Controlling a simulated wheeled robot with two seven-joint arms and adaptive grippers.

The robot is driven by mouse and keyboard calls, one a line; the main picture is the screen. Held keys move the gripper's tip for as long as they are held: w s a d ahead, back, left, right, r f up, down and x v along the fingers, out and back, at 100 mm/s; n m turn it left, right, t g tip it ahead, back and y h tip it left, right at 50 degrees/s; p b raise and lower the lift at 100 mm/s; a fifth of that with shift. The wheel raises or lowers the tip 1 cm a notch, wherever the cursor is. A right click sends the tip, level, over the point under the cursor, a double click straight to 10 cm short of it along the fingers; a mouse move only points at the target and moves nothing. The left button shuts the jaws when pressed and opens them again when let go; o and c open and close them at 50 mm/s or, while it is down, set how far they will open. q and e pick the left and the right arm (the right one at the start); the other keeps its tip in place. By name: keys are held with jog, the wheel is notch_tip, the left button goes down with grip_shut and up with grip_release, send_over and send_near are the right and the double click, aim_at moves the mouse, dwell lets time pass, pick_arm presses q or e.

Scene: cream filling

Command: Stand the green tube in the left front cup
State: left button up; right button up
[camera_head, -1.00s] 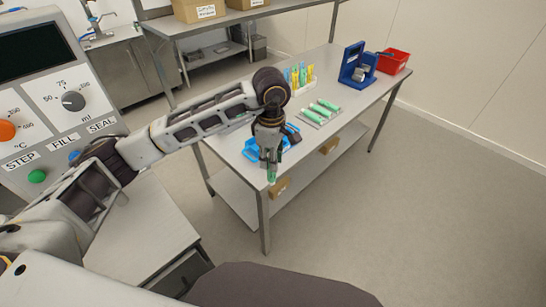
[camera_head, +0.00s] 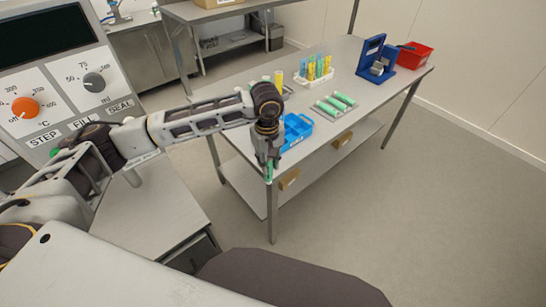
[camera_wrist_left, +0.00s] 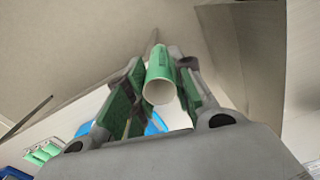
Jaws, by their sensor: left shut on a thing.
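My left gripper (camera_head: 268,160) is shut on a green tube (camera_head: 269,173), which hangs below the fingers by the table's near left corner. In the left wrist view the gripper (camera_wrist_left: 160,72) has the green tube (camera_wrist_left: 161,77) between its fingers, with the tube's pale round end facing the camera. No cup that I can clearly pick out as the left front one shows. A blue compartment tray (camera_head: 297,130) lies on the table just right of the gripper, partly hidden by it. My right gripper is not in view.
The steel table (camera_head: 250,90) carries a grey tray (camera_head: 318,111) with several green tubes, a white rack (camera_head: 316,82) of yellow and blue tubes, a blue stand (camera_head: 374,62) and a red bin (camera_head: 416,55). A control panel (camera_head: 65,95) stands at left. The floor in front is clear.

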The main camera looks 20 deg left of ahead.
pick_arm(q)
jog(key=a+f+m, duration=0.5)
jog(key=f+m, duration=0.3)
jog(key=m, duration=0.1)
jog(key=shift+s+a, duration=0.15)
jog(key=shift+a, duration=0.1)
jog(key=shift+d, duration=0.15)
dwell(0.4)
jog(key=shift+a+f, duration=0.1)
jog(key=shift+a, duration=0.15)
dwell(0.5)
